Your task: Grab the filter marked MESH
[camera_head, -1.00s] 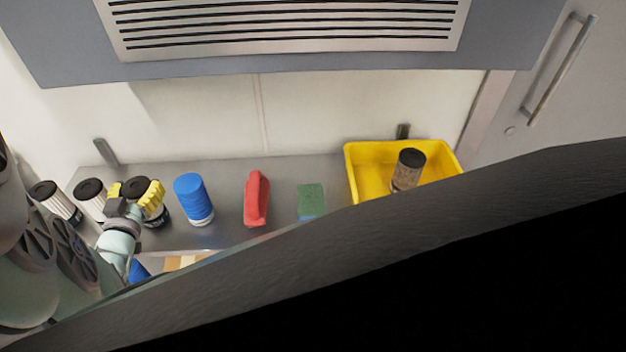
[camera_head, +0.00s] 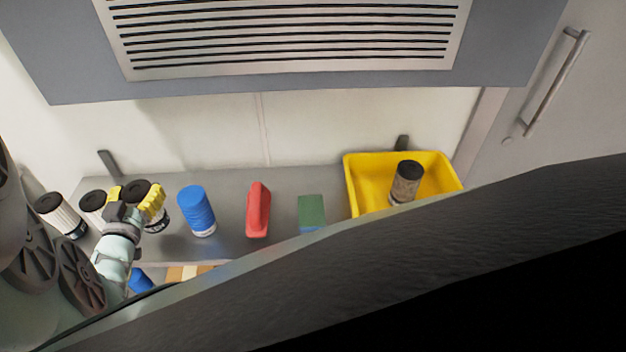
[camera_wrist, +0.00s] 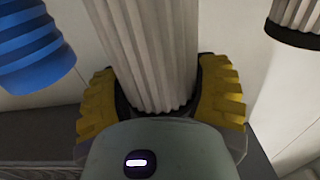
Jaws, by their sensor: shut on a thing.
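My gripper (camera_head: 138,207), with yellow ribbed fingers, is shut around a pale pleated filter. In the wrist view my gripper (camera_wrist: 158,100) has one finger on each side of this filter (camera_wrist: 150,45), with the pleats running between them. In the head view the held filter (camera_head: 155,223) has a black cap and a dark band low down, and my fingers partly cover it. No MESH marking can be read on it. Two similar black-capped filters (camera_head: 60,216) (camera_head: 92,203) stand to its left. I cannot tell whether the held filter touches the shelf.
A blue ribbed cylinder (camera_head: 196,210) stands close to the right of my gripper. Further right are a red object (camera_head: 258,209), a green block (camera_head: 311,210) and a yellow bin (camera_head: 354,190) holding a dark brown filter (camera_head: 405,183). A large dark surface blocks the lower right.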

